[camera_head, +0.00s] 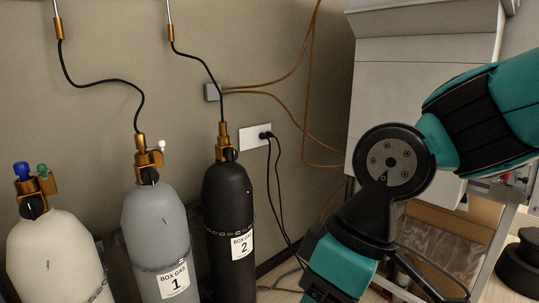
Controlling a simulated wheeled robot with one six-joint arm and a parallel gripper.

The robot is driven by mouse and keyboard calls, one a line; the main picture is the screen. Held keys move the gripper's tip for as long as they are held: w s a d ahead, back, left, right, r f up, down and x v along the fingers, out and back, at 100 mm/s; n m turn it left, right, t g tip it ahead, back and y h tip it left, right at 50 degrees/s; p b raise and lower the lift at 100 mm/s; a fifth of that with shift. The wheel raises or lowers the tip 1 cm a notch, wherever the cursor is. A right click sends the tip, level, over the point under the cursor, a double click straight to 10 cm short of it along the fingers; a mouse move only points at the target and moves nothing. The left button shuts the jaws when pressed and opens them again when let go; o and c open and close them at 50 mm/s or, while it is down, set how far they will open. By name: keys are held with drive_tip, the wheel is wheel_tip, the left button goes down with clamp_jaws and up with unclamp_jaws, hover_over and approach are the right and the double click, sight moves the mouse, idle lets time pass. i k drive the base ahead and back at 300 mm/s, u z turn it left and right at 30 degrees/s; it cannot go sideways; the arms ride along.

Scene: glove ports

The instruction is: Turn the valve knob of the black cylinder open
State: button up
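The black cylinder (228,200) stands upright against the wall, left of the picture's middle. It bears a white label (243,245) reading "BOX GAS 2". A brass valve fitting (222,140) tops it, with a black hose running up from it. A small dark round part, perhaps the valve knob (230,155), sits at the base of the fitting; its setting is too small to tell. My teal and black arm hangs to the right of the cylinder, apart from it, and runs down past the bottom edge. My gripper's fingers do not show.
A grey cylinder (157,230) labelled "BOX GAS 1" and a cream cylinder (50,255) stand to the left. Chains cross the grey and black cylinders. A wall outlet (255,135) with black cords is right of the black cylinder. A pale cabinet (400,90) stands behind my arm.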

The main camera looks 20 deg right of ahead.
sight(231, 154)
drive_tip(key=k, duration=0.6)
drive_tip(key=z, duration=0.45)
drive_tip(key=i, duration=1.3)
drive_tip(key=u, duration=0.8)
drive_tip(key=i, duration=0.25)
drive_tip(key=u, duration=0.35)
